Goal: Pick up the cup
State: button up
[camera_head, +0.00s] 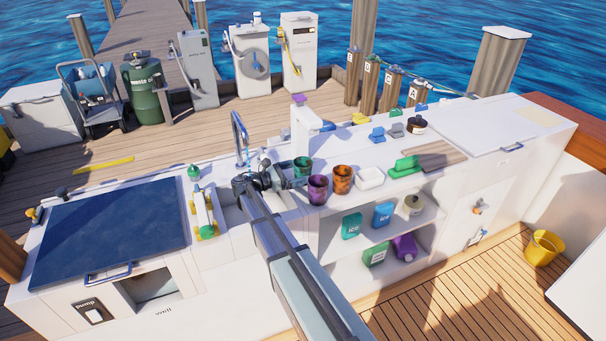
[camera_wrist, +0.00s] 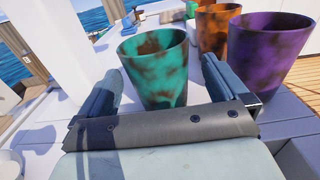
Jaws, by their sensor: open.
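Three cups stand on the white counter. The green cup with brown blotches (camera_wrist: 156,70) is upright between and just beyond the two fingers of my gripper (camera_wrist: 158,88) in the wrist view. The fingers are apart, and I cannot tell whether either touches the cup. In the head view the green cup (camera_head: 302,167) is just past my gripper (camera_head: 291,180). A purple cup (camera_head: 318,190) stands to its right, and an orange cup (camera_head: 342,179) stands beyond that. In the wrist view the purple cup (camera_wrist: 266,50) is close to the right finger, with the orange cup (camera_wrist: 214,30) behind.
A white square container (camera_head: 370,178) and a green block-like item (camera_head: 405,166) sit right of the cups. A white post (camera_head: 303,130) rises behind the green cup, and a tap (camera_head: 239,135) stands to the left. Open shelves below hold ice packs (camera_head: 352,226).

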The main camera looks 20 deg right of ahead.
aim_at(307, 169)
jog(key=d, duration=0.4)
jog(key=shift+w+d+f, duration=0.1)
jog(key=shift+d, duration=0.05)
jog(key=c, duration=1.1)
